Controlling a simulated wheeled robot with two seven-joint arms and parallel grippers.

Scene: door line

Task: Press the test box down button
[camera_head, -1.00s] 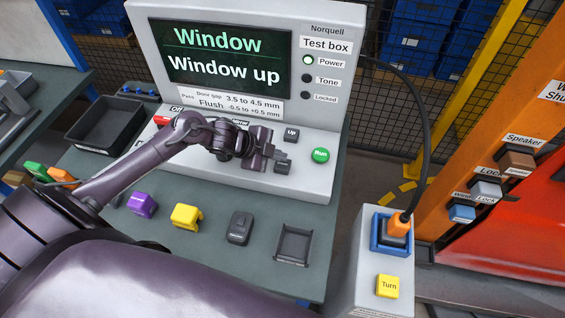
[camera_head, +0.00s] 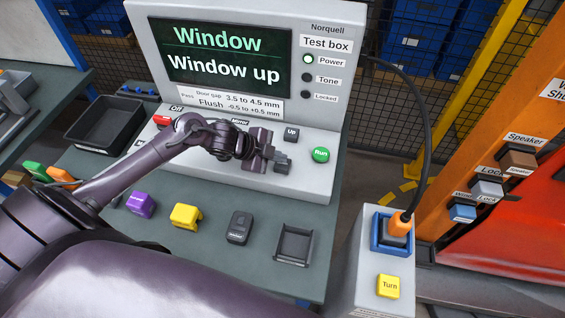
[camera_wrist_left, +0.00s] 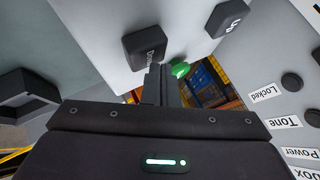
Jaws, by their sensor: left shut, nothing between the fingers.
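The grey test box (camera_head: 225,172) stands on the bench, its screen (camera_head: 228,55) reading "Window" and "Window up". The dark Down button (camera_head: 283,168) sits on its sloped panel below the Up button (camera_head: 291,134). My left gripper (camera_head: 274,155) is shut and empty, its fingertips right at the Down button and partly covering it. In the left wrist view the Down button (camera_wrist_left: 145,45) lies just beyond the shut fingertips (camera_wrist_left: 159,75), with the Up button (camera_wrist_left: 228,17) to its right. I cannot tell whether the fingers touch it. My right gripper is not in view.
The green Run button (camera_head: 320,155) is right of the fingers, and a red button (camera_head: 162,121) is at the panel's left. A purple block (camera_head: 142,204), a yellow block (camera_head: 186,216) and an empty dark tray (camera_head: 294,244) lie on the bench in front. A cable (camera_head: 428,120) hangs at right.

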